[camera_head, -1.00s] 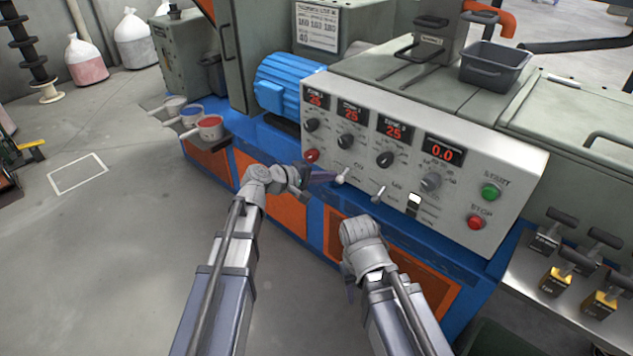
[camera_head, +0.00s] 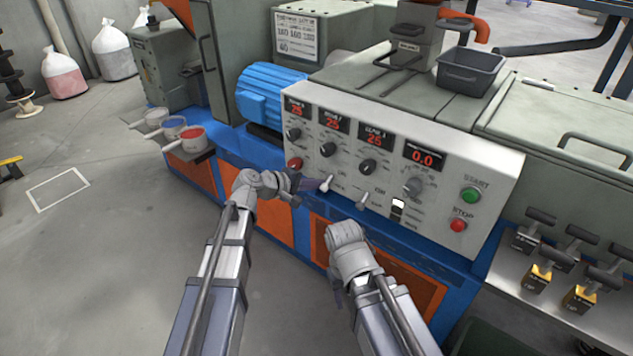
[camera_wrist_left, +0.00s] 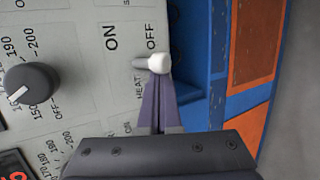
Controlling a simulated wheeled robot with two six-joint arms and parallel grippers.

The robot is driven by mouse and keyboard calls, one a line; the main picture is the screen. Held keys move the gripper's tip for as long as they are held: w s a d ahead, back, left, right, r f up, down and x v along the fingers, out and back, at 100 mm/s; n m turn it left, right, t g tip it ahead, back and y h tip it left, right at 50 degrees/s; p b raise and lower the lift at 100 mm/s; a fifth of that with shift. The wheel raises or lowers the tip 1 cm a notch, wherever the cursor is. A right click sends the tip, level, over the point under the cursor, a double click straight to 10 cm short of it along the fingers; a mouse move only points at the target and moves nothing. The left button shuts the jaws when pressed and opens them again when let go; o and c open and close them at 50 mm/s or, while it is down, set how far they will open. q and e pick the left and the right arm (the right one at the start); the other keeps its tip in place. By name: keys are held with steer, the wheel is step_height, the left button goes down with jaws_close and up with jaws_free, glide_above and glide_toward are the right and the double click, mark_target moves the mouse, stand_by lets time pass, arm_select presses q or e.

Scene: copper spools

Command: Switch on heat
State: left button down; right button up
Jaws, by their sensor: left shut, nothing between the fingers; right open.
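The heat toggle switch (camera_head: 326,184) is on the lower edge of the white control panel. In the left wrist view the toggle (camera_wrist_left: 157,63) has a white tip, with the words ON, OFF and HEAT beside it. Its lever leans to the OFF side. My left gripper (camera_head: 315,185) is shut and empty. Its fingertips (camera_wrist_left: 157,80) are right at the toggle's tip; I cannot tell whether they touch. My right gripper (camera_head: 338,288) is lower, in front of the orange grille, pointing down and away from the panel. Its fingers are partly hidden.
A second toggle (camera_head: 362,201) and a white rocker switch (camera_head: 398,207) are to the right. Knobs (camera_head: 368,167), a red button (camera_head: 295,164), the green start button (camera_head: 471,195) and the red stop button (camera_head: 458,225) are on the panel. Open floor is at left.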

arm_select(q)
step_height(320, 180, up, 3)
steer(key=n+g+y+p, duration=0.1)
steer(key=g+y+p, duration=0.3)
steer(key=p, duration=0.7)
steer(key=shift+f+g+p, duration=0.15)
steer(key=shift+g+p, duration=0.25)
steer(key=shift+g, duration=0.2)
steer(key=shift+d+r+g+y+p, duration=0.1)
steer(key=shift+r+g+y+p, duration=0.3)
steer(key=shift+g+y+p, duration=0.7)
stand_by(2.1)
steer(key=shift+r+p, duration=0.75)
steer(key=shift+p, duration=0.15)
steer(key=shift+r, duration=0.15)
